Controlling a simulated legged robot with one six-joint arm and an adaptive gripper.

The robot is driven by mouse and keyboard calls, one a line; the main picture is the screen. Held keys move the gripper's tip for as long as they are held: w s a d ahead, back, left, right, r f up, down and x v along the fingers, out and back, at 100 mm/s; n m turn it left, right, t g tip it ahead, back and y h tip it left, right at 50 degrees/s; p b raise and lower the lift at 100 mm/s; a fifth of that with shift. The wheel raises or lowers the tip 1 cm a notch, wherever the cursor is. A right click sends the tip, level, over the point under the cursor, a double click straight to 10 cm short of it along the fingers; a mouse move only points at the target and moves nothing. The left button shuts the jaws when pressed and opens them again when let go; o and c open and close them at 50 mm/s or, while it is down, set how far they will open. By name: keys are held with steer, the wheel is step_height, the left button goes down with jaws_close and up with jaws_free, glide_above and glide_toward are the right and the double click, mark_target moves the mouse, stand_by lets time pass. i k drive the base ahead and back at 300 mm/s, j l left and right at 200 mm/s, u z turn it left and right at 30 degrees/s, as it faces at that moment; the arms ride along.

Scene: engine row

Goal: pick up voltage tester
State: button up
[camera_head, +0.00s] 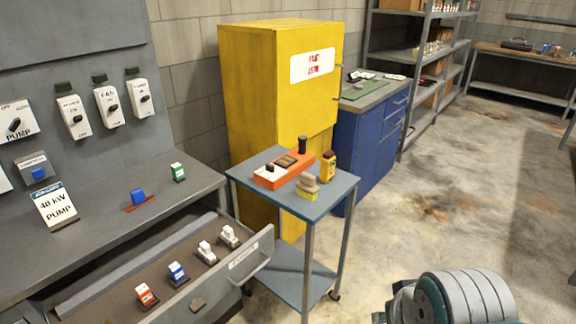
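A small yellow handheld device with a dark reddish top (328,166) stands upright near the right back edge of the grey-blue cart top (335,192). It looks like the voltage tester, but any label is too small to read. A long orange device with a dark panel and black knobs (285,170) lies to its left. A yellow block with tan rounded pieces on top (308,187) sits just in front of it. The fingers of my gripper are not in view.
A yellow cabinet (262,110) stands behind the cart. An open drawer (225,275) with several small breakers juts out at the cart's left. A blue cabinet (362,150) stands behind right. The floor (440,205) right of the cart is clear.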

mark_target(328, 163)
steer(key=i+l+u, duration=0.25)
steer(key=i+l, duration=0.15)
steer(key=i, duration=0.3)
steer(key=i+l+u, duration=0.2)
steer(key=i+l, duration=0.4)
steer(key=i, duration=0.1)
